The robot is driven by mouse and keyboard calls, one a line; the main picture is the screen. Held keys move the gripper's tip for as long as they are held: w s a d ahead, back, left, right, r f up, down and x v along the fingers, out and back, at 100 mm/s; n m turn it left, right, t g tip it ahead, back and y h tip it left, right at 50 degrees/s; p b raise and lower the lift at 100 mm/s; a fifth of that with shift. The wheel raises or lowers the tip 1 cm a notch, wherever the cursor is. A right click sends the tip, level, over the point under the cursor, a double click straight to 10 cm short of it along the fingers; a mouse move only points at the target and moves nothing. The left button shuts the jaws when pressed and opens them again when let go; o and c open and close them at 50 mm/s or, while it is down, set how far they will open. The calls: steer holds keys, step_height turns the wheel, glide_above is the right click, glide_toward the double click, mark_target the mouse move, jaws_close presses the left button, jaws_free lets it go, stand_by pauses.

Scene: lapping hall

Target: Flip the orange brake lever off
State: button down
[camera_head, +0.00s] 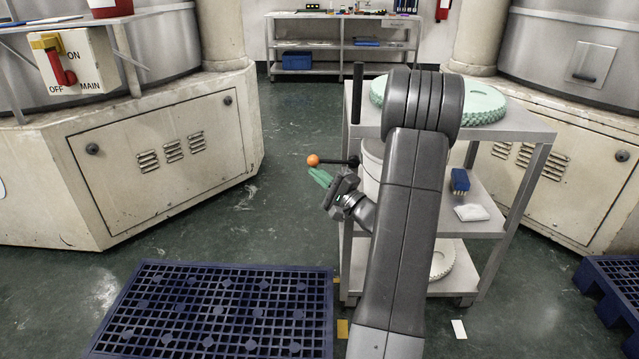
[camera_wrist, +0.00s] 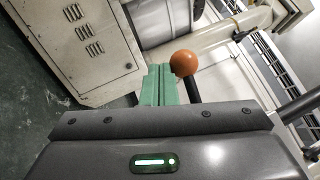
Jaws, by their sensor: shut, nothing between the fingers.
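The orange ball knob (camera_head: 313,160) tips a short black rod, the brake lever, which juts out to the left from the near-left side of the grey trolley (camera_head: 520,132). The lever lies about level. My gripper (camera_head: 319,176) has green fingers, pressed together with nothing between them. In the head view the fingers are just below the knob. In the wrist view the orange knob (camera_wrist: 184,63) is just right of the tips of my gripper (camera_wrist: 159,70), its black rod running down behind the gripper body. I cannot tell whether they touch.
Green discs (camera_head: 487,103) lie on the trolley top, with a blue brush (camera_head: 460,181) on its middle shelf. A blue pallet (camera_head: 215,312) lies on the floor in front left. Cream machine bases (camera_head: 165,150) flank the floor; a workbench (camera_head: 344,42) stands behind.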

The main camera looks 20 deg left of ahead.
steer(key=shift+a+r, duration=0.1)
steer(key=shift+r, duration=0.5)
stand_by(0.3)
steer(key=s+d+f+b, duration=0.2)
steer(key=s+f, duration=0.3)
steer(key=f, duration=0.6)
steer(key=shift+s+d+f, duration=0.15)
steer(key=shift+d+f, duration=0.15)
steer(key=shift+d, duration=0.35)
steer(key=shift+b, duration=0.3)
